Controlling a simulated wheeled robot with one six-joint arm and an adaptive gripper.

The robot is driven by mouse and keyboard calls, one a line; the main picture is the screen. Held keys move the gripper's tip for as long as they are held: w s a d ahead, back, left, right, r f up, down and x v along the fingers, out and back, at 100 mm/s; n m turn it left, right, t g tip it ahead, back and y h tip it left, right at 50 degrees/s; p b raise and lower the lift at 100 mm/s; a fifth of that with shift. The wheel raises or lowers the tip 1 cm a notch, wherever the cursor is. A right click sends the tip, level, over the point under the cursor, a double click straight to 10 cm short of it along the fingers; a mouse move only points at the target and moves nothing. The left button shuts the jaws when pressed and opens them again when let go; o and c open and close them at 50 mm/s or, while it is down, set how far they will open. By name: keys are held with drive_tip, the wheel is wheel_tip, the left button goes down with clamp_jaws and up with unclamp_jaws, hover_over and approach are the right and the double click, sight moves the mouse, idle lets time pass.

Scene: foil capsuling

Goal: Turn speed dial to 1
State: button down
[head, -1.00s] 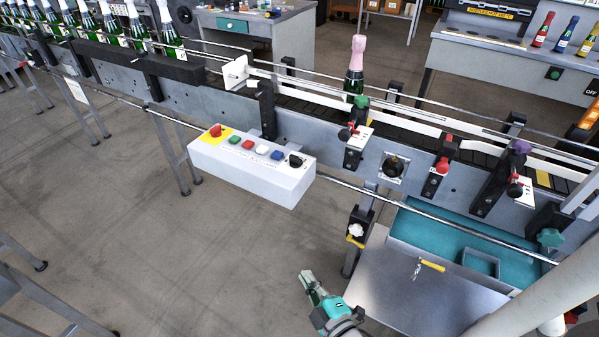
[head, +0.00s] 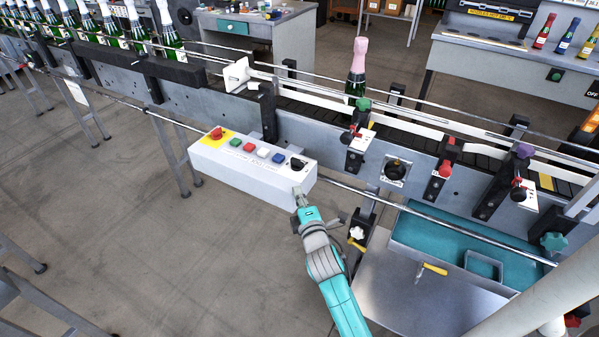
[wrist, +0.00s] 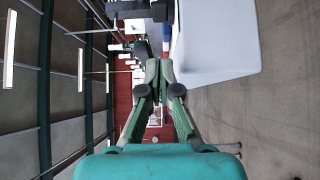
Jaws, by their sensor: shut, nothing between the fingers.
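A white control box (head: 232,172) hangs at the front of the conveyor. A black dial (head: 298,164) sits at the right end of its sloped top. A second, larger black dial (head: 396,169) is on the conveyor's side plate, farther right. I cannot read the setting of either, nor tell which is the speed dial. My gripper (head: 297,190) is shut and empty, just in front of the box's right end, below the box dial. In the wrist view the fingertips (wrist: 159,65) are together, and the box (wrist: 215,40) is to their right. No dial is clear there.
A red emergency stop (head: 216,133) and several coloured buttons share the box top. A pink-capped bottle (head: 357,75) stands on the conveyor. A teal tray (head: 405,236) and a metal table (head: 385,290) with a yellow-handled tool (head: 434,269) are at right. The floor at left is open.

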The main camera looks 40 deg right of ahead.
sight(297, 181)
drive_tip(key=x, duration=0.6)
drive_tip(key=shift+w, duration=0.1)
drive_tip(key=shift+w+d, duration=0.2)
drive_tip(key=shift+d, duration=0.85)
drive_tip(key=shift+w+d, duration=0.35)
drive_tip(key=shift+d, duration=0.45)
